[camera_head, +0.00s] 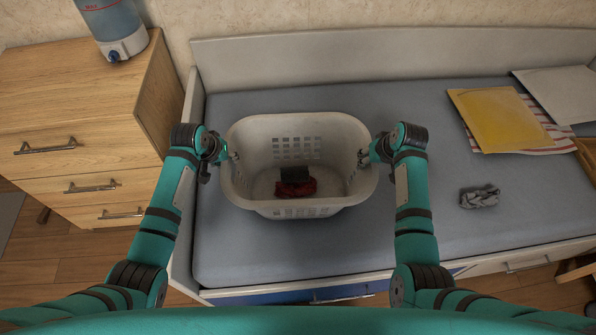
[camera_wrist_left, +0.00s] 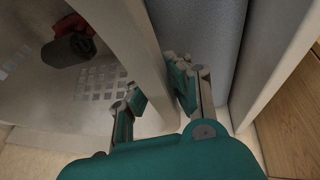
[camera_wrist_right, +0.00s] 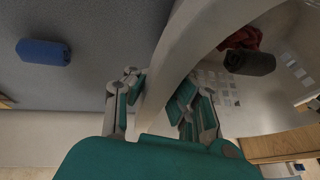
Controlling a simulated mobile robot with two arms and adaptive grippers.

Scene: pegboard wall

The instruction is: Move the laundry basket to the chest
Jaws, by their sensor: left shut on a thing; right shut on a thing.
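The white laundry basket (camera_head: 300,208) is over the blue-grey bed, with dark red and dark grey cloth (camera_head: 295,183) inside. I cannot tell whether its bottom touches the mattress. My left gripper (camera_head: 228,157) is shut on the basket's left rim; the left wrist view shows its fingers (camera_wrist_left: 153,100) on both sides of the wall. My right gripper (camera_head: 368,157) is shut on the right rim, and the right wrist view shows its fingers (camera_wrist_right: 150,92) likewise. The wooden chest of drawers (camera_head: 85,105) stands left of the bed.
A water dispenser (camera_head: 113,28) stands at the back of the chest's top; the front of the top is clear. The bed's raised headboard (camera_head: 186,110) lies between bed and chest. Envelopes (camera_head: 500,120) and a rolled grey cloth (camera_head: 479,196) lie on the bed's right side.

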